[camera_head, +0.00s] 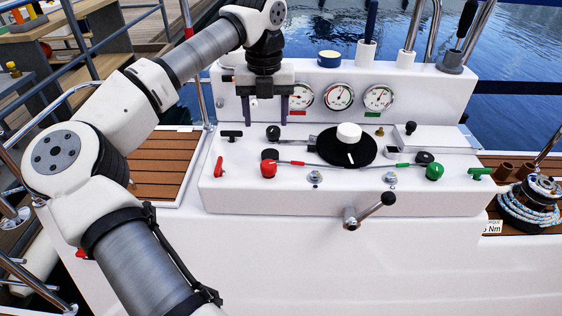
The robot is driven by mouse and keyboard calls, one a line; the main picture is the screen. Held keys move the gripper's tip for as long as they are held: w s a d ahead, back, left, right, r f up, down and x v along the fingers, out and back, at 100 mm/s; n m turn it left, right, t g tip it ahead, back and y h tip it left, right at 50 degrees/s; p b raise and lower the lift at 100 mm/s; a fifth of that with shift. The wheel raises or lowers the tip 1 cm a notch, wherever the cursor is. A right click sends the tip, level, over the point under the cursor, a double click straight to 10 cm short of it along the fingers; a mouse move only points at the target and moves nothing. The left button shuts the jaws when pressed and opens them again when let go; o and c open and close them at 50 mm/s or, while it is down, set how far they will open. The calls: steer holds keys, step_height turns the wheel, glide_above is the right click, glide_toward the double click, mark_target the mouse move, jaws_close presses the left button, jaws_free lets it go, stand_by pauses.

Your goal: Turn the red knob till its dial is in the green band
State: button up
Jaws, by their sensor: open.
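The red knob (268,170) stands at the left front of the white console top, with a black round part close behind it. Three round dials sit in the upright panel behind. The left dial (301,97) has a red label under it and is partly hidden by my gripper. Its needle and any green band are too small to read surely. The middle dial (338,96) and the right dial (378,97), with a green label below, show clearly. My gripper (268,121) points down, open and empty, above and behind the red knob, apart from it.
A black disc with a white knob (348,133) sits mid-console. A green knob (435,172) is at right, a red handle (219,167) at left. A black-gripped crank (370,210) sticks out in front.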

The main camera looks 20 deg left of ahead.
mark_target(268, 163)
step_height(268, 163, down, 13)
steer(key=shift+d+f, duration=0.1)
steer(key=shift+f, duration=0.1)
steer(key=shift+c, duration=0.5)
steer(key=c, duration=0.9)
steer(key=shift+m, duration=0.3)
